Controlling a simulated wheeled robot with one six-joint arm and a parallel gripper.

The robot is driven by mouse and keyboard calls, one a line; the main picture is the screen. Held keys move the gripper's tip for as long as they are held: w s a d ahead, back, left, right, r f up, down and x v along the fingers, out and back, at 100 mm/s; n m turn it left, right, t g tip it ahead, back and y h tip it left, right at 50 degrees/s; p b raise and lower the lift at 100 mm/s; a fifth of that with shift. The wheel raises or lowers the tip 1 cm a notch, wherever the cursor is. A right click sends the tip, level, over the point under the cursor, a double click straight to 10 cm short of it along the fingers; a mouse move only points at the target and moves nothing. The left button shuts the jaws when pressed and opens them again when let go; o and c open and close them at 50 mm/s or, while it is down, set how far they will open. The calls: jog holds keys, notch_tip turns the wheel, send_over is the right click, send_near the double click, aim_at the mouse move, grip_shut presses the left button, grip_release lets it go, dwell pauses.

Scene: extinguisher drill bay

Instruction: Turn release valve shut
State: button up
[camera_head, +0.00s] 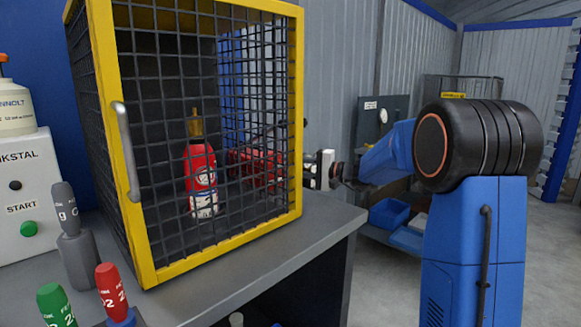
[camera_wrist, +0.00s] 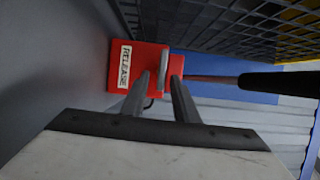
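The red release valve box (camera_wrist: 117,84), with a white "RELEASE" label (camera_wrist: 125,67), is in the wrist view just beyond my fingertips. Its thin reddish lever (camera_wrist: 210,79) runs to the right and ends in a black grip (camera_wrist: 281,84). My gripper (camera_wrist: 161,76) has its two fingers apart in front of the box, and the lever lies to the right of the fingers. I cannot tell whether the fingertips touch the box. In the head view, a red shape (camera_head: 258,169) shows through the mesh, with my white and black wrist (camera_head: 322,170) to its right.
A yellow-framed mesh cage (camera_head: 296,110) with a red bottle (camera_head: 200,172) inside stands on the grey bench (camera_head: 270,272). Grey, red (camera_head: 111,290) and green (camera_head: 54,304) canisters stand at the front left. The cage mesh also borders the wrist view (camera_wrist: 240,25).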

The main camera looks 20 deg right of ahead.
jog(key=shift+s, duration=0.1)
jog(key=v, duration=1.7)
jog(key=shift+d, duration=0.2)
